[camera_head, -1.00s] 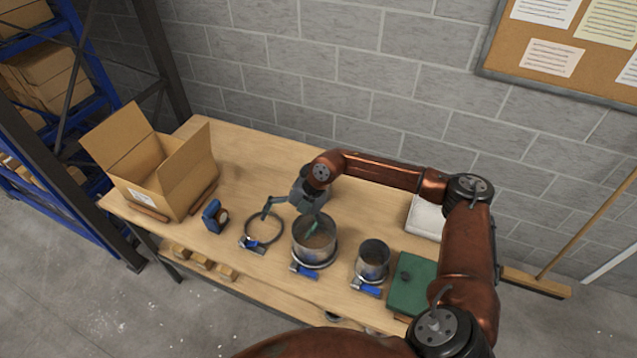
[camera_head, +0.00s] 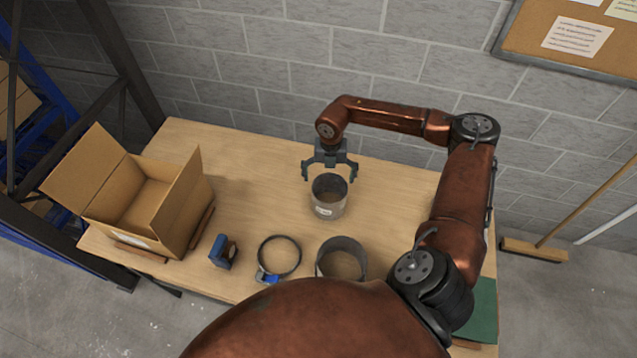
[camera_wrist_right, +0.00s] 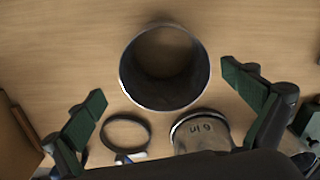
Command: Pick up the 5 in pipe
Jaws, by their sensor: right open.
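A grey open-topped pipe (camera_head: 329,209) stands upright and alone on the wooden table, with a white label too small to read. I take it as the 5 in pipe, though no mark confirms this. In the right wrist view this pipe (camera_wrist_right: 136,91) shows its round open mouth. My right gripper (camera_head: 329,175) is open just behind and above it, fingers spread wide and apart from it. In the wrist view the fingers (camera_wrist_right: 164,82) lie to either side of the pipe. A second pipe (camera_wrist_right: 203,133) is marked "6 in". My left gripper is not in view.
The 6 in pipe also shows in the head view (camera_head: 358,248), partly hidden by my arm. A clamp ring (camera_head: 298,262) and a blue tool (camera_head: 220,252) lie left of it. An open cardboard box (camera_head: 177,212) stands at the left. The back-left table (camera_head: 240,165) is clear.

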